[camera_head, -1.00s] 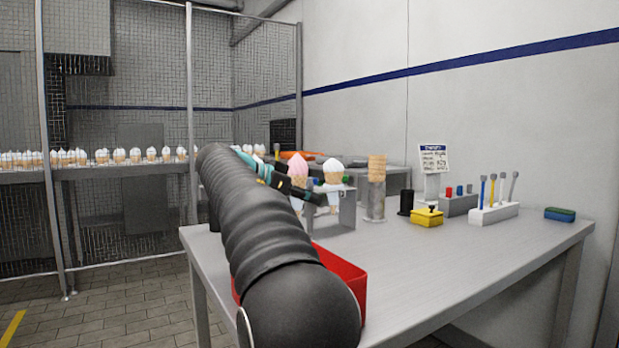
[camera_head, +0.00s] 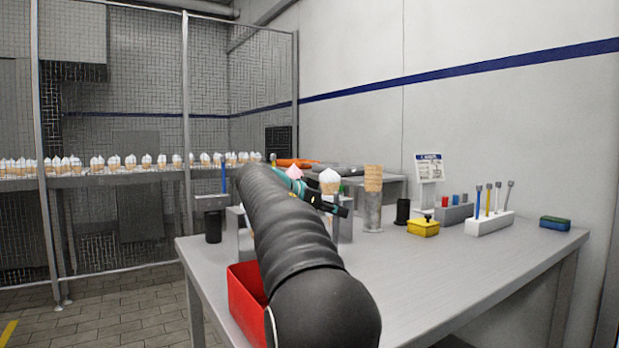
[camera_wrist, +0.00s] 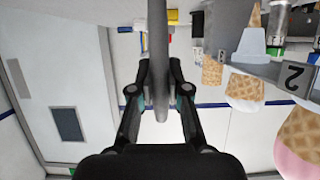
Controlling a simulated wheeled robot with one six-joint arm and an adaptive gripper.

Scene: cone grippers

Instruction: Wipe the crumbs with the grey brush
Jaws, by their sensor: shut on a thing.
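My gripper (camera_head: 341,208) is partly hidden behind my arm in the head view, by the cones at the back of the table. In the wrist view my gripper (camera_wrist: 160,88) is shut on a long, narrow grey thing (camera_wrist: 158,45). It runs up out of the picture; I cannot tell whether it is the grey brush. A grey-handled tool (camera_head: 510,197) stands in a white block (camera_head: 490,222) at the right of the table, beside blue, yellow and white ones. No crumbs can be made out in either view.
The grey table (camera_head: 470,265) is clear at front right. A red bin (camera_head: 246,300) is by my arm. A white-topped cone (camera_head: 330,180), stacked cones (camera_head: 373,180), a black cylinder (camera_head: 402,211), a yellow box (camera_head: 423,228) and a blue-green sponge (camera_head: 556,222) stand around.

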